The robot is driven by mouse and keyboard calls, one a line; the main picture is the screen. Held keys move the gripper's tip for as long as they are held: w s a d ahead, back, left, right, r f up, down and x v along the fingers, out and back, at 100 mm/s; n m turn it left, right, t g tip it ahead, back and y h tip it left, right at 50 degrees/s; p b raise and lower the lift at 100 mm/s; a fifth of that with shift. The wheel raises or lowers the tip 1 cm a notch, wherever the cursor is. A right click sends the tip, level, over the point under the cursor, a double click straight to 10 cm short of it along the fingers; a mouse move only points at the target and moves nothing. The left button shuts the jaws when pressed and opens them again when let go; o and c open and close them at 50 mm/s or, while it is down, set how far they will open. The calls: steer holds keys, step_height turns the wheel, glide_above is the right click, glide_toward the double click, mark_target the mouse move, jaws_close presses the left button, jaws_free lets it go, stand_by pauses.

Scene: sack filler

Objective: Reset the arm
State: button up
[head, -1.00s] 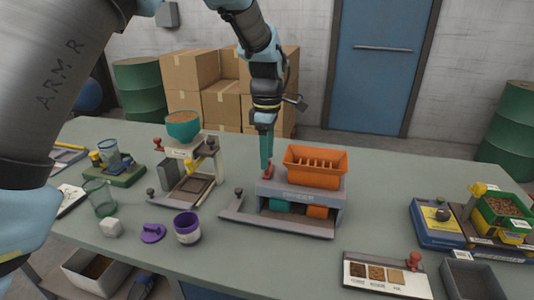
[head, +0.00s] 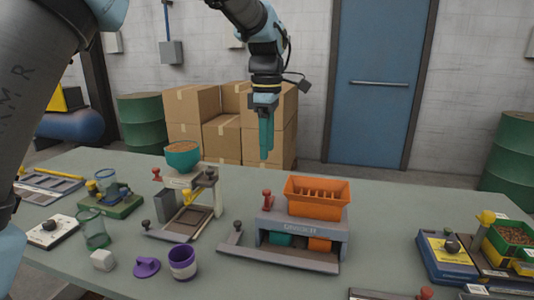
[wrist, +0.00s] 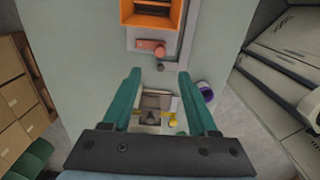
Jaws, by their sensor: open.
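My gripper (head: 266,148) hangs in the air with its green fingers pointing down, above and behind the grey machine with the orange hopper (head: 318,196). In the wrist view my gripper (wrist: 160,80) is open with nothing between its fingertips. The red-handled lever (head: 267,200) on the machine's left stands below the fingers, clear of them. It also shows in the wrist view as a red knob (wrist: 151,47).
A filler stand with a teal bowl (head: 183,156) stands left of the machine. Cardboard boxes (head: 222,135) and a blue door (head: 372,80) are behind the table (head: 390,215).

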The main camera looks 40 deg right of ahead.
stand_by(0.4)
steer(key=w+a+f+m, duration=0.1)
steer(key=w+a+f, duration=0.1)
steer(key=w+a, duration=0.45)
steer(key=w+a+f+m, duration=0.1)
steer(key=w+a+f, duration=0.15)
steer(key=a, duration=0.65)
steer(key=w+a+f+m, duration=0.1)
steer(key=w+a, duration=0.4)
steer(key=a, duration=0.3)
steer(key=s+a+f+m, duration=0.1)
steer(key=s+a+f, duration=0.1)
steer(key=a, duration=0.6)
steer(key=s+a+f+m+t, duration=0.1)
steer(key=s+a+f+m, duration=0.1)
steer(key=a, duration=0.7)
steer(key=s+a+f+m, duration=0.2)
steer(key=a+f, duration=0.1)
steer(key=a, duration=0.6)
steer(key=shift+s+t, duration=0.2)
steer(key=shift+t, duration=0.1)
steer(key=shift+w, duration=0.1)
